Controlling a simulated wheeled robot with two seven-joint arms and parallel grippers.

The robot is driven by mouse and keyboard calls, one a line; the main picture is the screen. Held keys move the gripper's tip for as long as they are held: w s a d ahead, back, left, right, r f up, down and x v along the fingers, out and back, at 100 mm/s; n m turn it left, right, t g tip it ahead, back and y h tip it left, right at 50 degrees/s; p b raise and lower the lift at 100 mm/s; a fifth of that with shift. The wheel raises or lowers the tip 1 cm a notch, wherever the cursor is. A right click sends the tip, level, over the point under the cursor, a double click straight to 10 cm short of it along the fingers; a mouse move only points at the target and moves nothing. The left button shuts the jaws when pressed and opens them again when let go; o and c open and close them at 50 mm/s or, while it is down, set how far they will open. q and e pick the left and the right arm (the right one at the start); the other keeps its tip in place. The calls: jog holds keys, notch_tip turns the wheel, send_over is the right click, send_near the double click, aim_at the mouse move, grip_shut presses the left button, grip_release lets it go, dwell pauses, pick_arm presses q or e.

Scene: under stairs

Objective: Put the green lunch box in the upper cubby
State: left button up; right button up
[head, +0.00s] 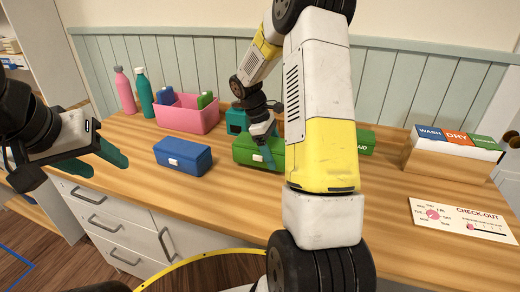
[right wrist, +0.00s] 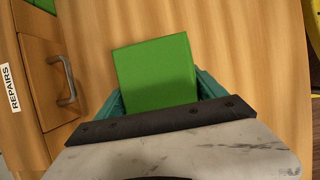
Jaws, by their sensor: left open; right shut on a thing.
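The green lunch box (head: 245,152) is on the wooden counter, with a pale latch on its front; my right arm hides its right part. My right gripper (head: 266,150) is shut on it from above. In the right wrist view the lunch box (right wrist: 153,72) shows between the teal fingers. Whether it touches the counter I cannot tell. My left gripper (head: 110,160) is open and empty at the left, over the counter's edge. I cannot make out the upper cubby for certain; part of a shelf unit (head: 30,25) shows at the far left.
A blue box (head: 183,157) sits left of the lunch box. Behind are a pink bin (head: 187,117), a teal thing (head: 236,122) and two bottles (head: 146,92). A green box (head: 367,142), a sorting box (head: 447,164) and a check-out card (head: 461,220) are at right. The front-left counter is clear.

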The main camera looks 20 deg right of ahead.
jog(key=shift+f, duration=1.1)
jog(key=o, duration=1.6)
jog(key=shift+f, duration=0.15)
